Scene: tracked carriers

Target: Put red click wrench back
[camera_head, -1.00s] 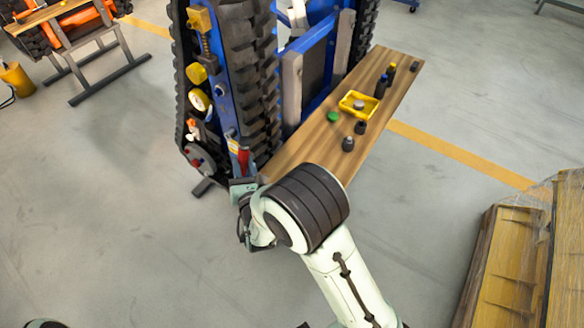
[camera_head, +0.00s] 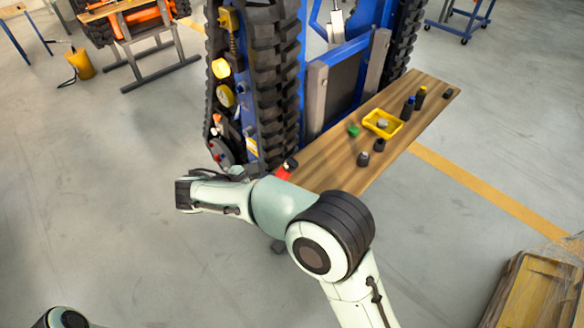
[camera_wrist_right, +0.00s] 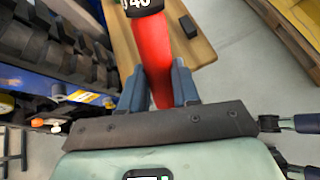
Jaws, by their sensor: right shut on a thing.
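The red click wrench (camera_wrist_right: 152,50) is between the two fingers of my right gripper (camera_wrist_right: 157,80) in the right wrist view. Its red body runs up the picture to a black end with white digits. The gripper is shut on it. In the head view a short part of the red wrench (camera_head: 283,172) shows over the near left corner of the wooden bench top, with its black end towards the bench. My right arm's links hide the right gripper there. My left gripper is not in view.
The wooden bench top (camera_head: 335,165) carries a yellow tray (camera_head: 383,123), a green piece (camera_head: 353,130) and several dark small items. A blue tracked carrier (camera_head: 345,95) stands upright on its left. A wooden crate (camera_head: 530,290) is at lower right.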

